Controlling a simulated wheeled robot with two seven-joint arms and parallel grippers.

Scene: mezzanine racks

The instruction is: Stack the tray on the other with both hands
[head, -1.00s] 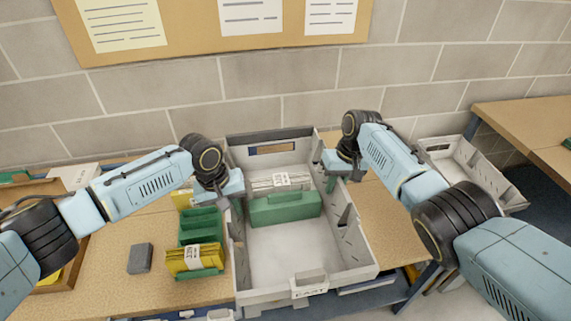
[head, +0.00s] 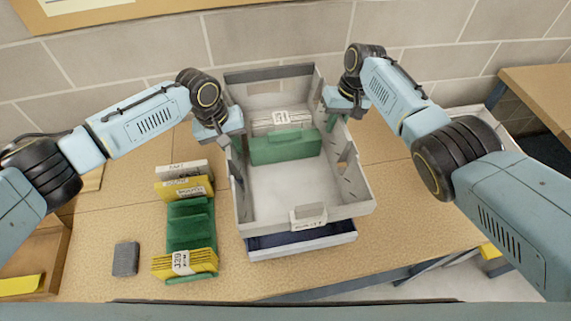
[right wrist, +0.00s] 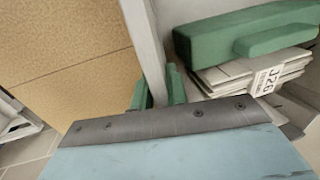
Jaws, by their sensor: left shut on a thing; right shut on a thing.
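A light grey tray (head: 290,192) with a label on its front wall is in the middle of the head view. Inside are a green block (head: 285,148) and a bundle of grey papers or folders (head: 272,121). My left gripper (head: 237,142) is shut on its left wall, and my right gripper (head: 331,122) is shut on its right wall. In the right wrist view, green fingers (right wrist: 160,93) sit on both sides of the wall. A second tray, white-rimmed with a dark blue inside (head: 305,247), shows below the front of the grey tray. Most of it is hidden; the gap between them is unclear.
On the wooden table (head: 110,215), left of the trays, stand a green rack (head: 190,225) with yellow folders (head: 185,263) and a small dark grey block (head: 126,258). A wooden box (head: 50,250) is at the far left. A block wall is behind. Table to the right is clear.

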